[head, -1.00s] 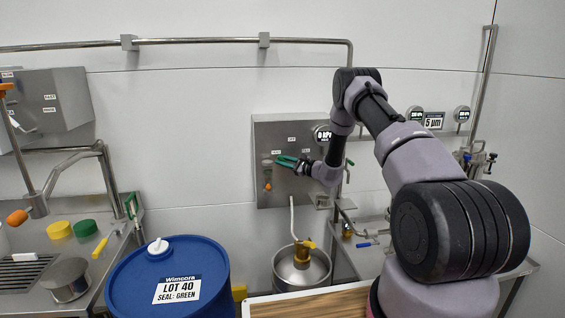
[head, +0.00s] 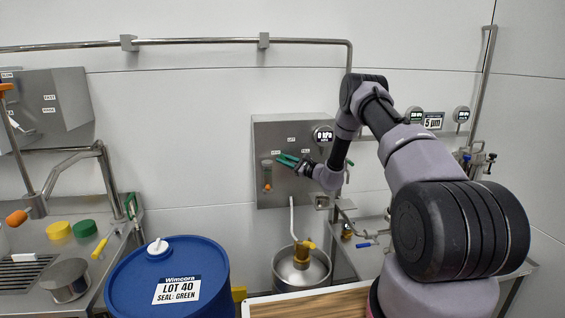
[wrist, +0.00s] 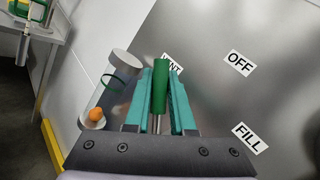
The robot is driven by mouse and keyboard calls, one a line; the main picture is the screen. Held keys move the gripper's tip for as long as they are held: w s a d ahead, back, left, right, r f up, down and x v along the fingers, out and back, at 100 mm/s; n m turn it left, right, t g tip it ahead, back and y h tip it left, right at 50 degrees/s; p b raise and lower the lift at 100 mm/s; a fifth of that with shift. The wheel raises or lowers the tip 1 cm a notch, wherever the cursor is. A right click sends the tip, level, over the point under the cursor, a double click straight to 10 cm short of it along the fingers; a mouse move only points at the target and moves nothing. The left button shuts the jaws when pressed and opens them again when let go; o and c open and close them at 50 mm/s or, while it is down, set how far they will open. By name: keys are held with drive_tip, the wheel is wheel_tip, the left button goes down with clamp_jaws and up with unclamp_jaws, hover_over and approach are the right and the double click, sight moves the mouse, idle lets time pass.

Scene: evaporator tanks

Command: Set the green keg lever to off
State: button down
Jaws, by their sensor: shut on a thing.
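The green keg lever (wrist: 160,72) stands between my teal fingers in the wrist view, with its metal stem running down between them. My gripper (wrist: 161,88) is shut on it. The lever's tip lies by the VENT label (wrist: 172,63) and partly covers it. The OFF label (wrist: 240,63) and the FILL label (wrist: 250,138) are to the right, clear of the lever. In the head view my gripper (head: 288,160) is at the left part of the grey steel panel (head: 312,190); the lever cannot be told from the fingers there.
A round gauge (head: 323,136) sits at the panel's upper right. Below are a metal keg (head: 300,272) with a brass top and a blue drum (head: 170,268).

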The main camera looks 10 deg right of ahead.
drive_tip(key=d+m+t, duration=0.1)
drive_tip(key=m, duration=0.1)
drive_tip(key=d+r+m+t+y, duration=0.1)
drive_tip(key=shift+d+m+t, duration=0.1)
drive_tip(key=shift+m+t, duration=0.2)
drive_tip(key=shift+m, duration=0.1)
drive_tip(key=shift+d+r+m+t+h, duration=0.1)
drive_tip(key=shift+d+m+t, duration=0.2)
drive_tip(key=shift+m+t, duration=0.3)
drive_tip(key=shift+d+m+t+h, duration=0.1)
drive_tip(key=shift+d+m+t, duration=0.2)
drive_tip(key=shift+m+t, duration=0.25)
drive_tip(key=shift+d+r+m+t+h, duration=0.1)
drive_tip(key=shift+d+m+t, duration=0.3)
drive_tip(key=shift+m, duration=0.35)
drive_tip(key=c, duration=1.1)
unclamp_jaws()
drive_tip(key=shift+o, duration=0.2)
drive_tip(key=v, duration=1)
drive_tip(key=shift+s+f, duration=0.2)
drive_tip(key=shift+s, duration=0.15)
drive_tip(key=shift+d, duration=0.1)
